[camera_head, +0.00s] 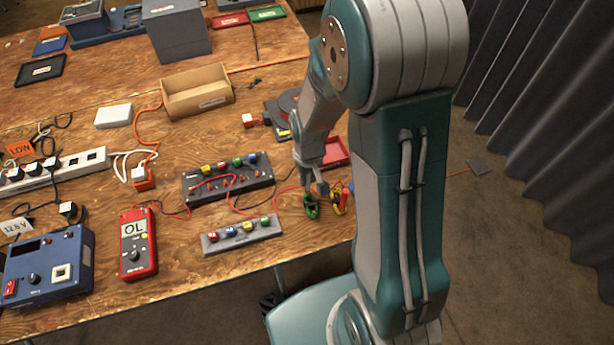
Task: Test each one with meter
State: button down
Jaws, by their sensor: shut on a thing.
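A red meter (138,243) stands on the front of the wooden table, with "OL" on its display. Red and dark leads run from it to the right. A dark block (228,181) holds several coloured caps in a row, with a red lead lying across it. A grey block (242,235) in front of it holds several more coloured pieces. My gripper (322,189) is at the table's right front, right of both blocks. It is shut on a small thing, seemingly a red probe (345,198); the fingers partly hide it. A green loop (311,207) hangs beside it.
A blue power supply (48,266) and a white power strip (60,170) are at left. An open cardboard box (197,92), a white box (113,116) and a red tray (336,152) stand farther back. Loose cables cross the table. A grey curtain (540,110) hangs at right.

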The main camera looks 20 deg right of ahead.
jog(key=shift+f, duration=0.85)
dwell(1.5)
jog(key=c, duration=0.5)
grip_release()
jog(key=shift+c, duration=0.2)
jog(key=shift+o, duration=0.3)
jog(key=shift+o, duration=1.4)
jog(key=shift+r, duration=3.8)
